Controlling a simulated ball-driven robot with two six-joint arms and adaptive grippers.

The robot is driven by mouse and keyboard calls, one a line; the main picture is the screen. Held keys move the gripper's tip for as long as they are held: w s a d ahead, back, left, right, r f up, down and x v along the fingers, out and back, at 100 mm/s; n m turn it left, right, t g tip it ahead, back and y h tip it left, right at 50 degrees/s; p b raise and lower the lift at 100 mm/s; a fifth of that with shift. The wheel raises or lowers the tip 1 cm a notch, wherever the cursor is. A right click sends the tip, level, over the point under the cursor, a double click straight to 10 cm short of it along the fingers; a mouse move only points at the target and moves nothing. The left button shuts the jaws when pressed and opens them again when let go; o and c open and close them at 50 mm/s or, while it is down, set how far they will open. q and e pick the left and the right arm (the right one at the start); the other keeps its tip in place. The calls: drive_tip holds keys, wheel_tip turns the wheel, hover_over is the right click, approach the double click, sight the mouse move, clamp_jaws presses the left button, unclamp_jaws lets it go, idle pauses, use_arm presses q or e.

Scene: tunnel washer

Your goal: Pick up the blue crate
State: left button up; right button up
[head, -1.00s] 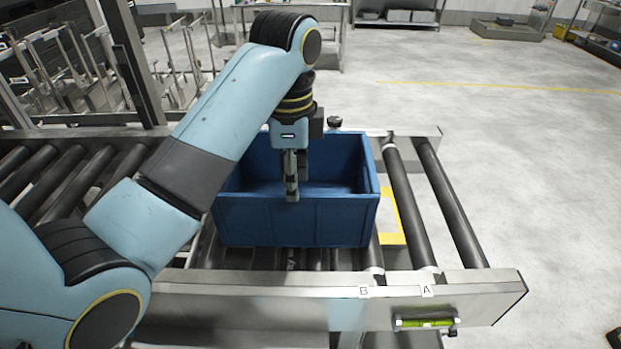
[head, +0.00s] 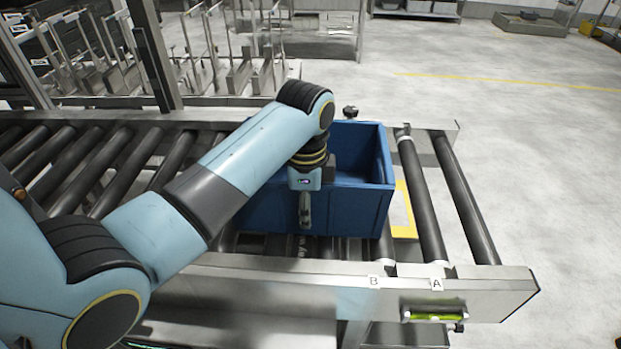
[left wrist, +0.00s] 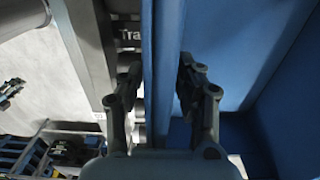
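The blue crate (head: 345,212) is an open-topped box standing upright on the roller conveyor in the head view. My left arm covers its left part. My left gripper (head: 305,222) points down at the crate's near wall, with a finger showing in front of that wall. In the left wrist view, my left gripper (left wrist: 160,75) is open and straddles the wall of the crate (left wrist: 167,30). One finger is outside the wall and the other inside. A dark gripper, seemingly my right one (left wrist: 9,92), shows cut off at the left edge; its opening is unclear.
The conveyor's front rail (head: 470,297) carries labels B and A and a green level (head: 436,316). Bare rollers (head: 422,200) lie right of the crate, and more lie to its left. A black knob (head: 350,112) stands behind it.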

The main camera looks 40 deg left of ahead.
use_arm(q)
clamp_jaws()
drive_tip(key=shift+w+r, duration=0.1)
drive_tip(key=shift+r, duration=0.1)
idle(0.5)
